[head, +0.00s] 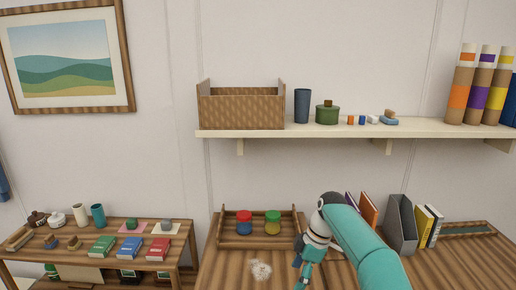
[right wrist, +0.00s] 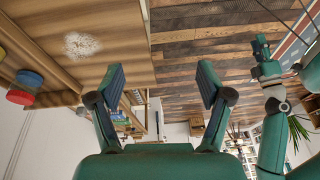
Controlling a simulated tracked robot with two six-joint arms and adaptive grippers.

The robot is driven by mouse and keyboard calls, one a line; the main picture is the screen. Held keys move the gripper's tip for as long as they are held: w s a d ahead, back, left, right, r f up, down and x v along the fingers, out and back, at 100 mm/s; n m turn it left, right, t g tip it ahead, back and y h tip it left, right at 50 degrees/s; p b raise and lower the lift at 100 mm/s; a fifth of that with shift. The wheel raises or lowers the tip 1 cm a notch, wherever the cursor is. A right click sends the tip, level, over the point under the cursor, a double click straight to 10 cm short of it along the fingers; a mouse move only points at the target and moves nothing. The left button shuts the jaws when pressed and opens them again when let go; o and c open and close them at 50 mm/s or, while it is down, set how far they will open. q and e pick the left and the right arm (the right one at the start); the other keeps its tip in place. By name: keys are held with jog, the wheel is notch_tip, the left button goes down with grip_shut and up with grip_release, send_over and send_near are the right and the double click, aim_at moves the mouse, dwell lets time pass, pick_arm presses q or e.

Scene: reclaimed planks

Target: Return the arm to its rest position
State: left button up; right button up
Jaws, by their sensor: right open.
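My right arm (head: 365,245) is teal and reaches over the wooden table from the lower right in the head view. Its gripper (head: 303,272) is above the table, right of a pale crumbly patch. In the right wrist view the right gripper (right wrist: 160,82) has its two fingers wide apart with nothing between them. Another teal arm with a gripper (right wrist: 262,48), apparently my left one, shows at the right of that view; its jaws are too small to judge. The left arm is not in the head view.
A wooden tray (head: 228,240) holds a red-and-blue jar (head: 244,222) and a green-and-yellow jar (head: 273,222). The pale patch (head: 261,270) lies before it. A grey file holder (head: 402,225) and books (head: 428,227) stand at right. A shelf (head: 330,130) hangs above; a side table (head: 95,225) stands left.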

jog(key=s+d+f+m+g, duration=0.2)
jog(key=s+f, duration=0.5)
jog(key=f, duration=0.3)
jog(key=s+d+f+m+g, duration=0.1)
jog(key=s+d+f+m, duration=0.1)
jog(key=s+f, duration=0.65)
jog(key=s+a+f+m+t, duration=0.1)
jog(key=s+f+m+t, duration=0.1)
jog(key=s+f+m, duration=0.3)
jog(key=s+a+f+m+t+b, duration=0.1)
jog(key=s+f+m, duration=0.4)
jog(key=s+m, duration=0.5)
jog(key=s+t, duration=0.1)
jog(key=s, duration=0.2)
jog(key=shift+s+a+y, duration=0.2)
jog(key=shift+a+y, duration=0.1)
jog(key=shift+a, duration=0.1)
